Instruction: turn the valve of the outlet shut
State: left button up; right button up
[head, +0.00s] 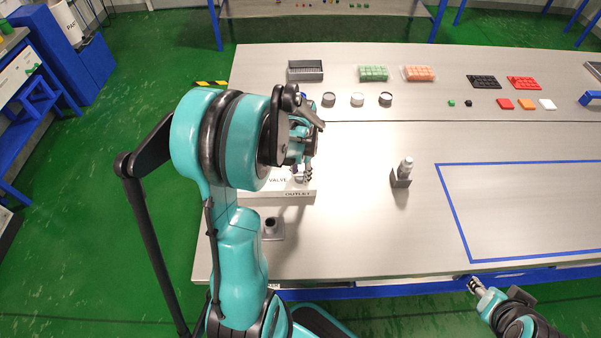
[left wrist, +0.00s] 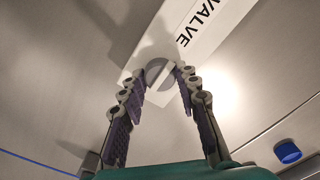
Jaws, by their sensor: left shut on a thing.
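The outlet's white panel (head: 306,193) lies on the table under my left arm, with the words VALVE and OUTLET on it. It also shows in the left wrist view (left wrist: 222,22). The valve (left wrist: 158,70) is a round grey knob with a pale bar across it. My left gripper (left wrist: 162,82) is shut on the valve, one finger at each side. In the head view my left gripper (head: 303,174) hides most of the valve. My right gripper (head: 476,286) is at the table's front edge, away from the panel; its fingers are too small to read.
A grey holder with a round opening (head: 272,228) stands just in front of the panel. A dark block with a small pale bottle (head: 403,173) stands to the right. The blue-taped area (head: 535,210) at right is clear.

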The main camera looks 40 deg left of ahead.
aim_at(301, 176)
pick_arm(q)
jog(key=shift+m, duration=0.3)
jog(key=o, duration=1.2)
jog(key=shift+c, duration=0.2)
notch_tip(301, 176, up, 12)
jog(key=shift+d, duration=0.1)
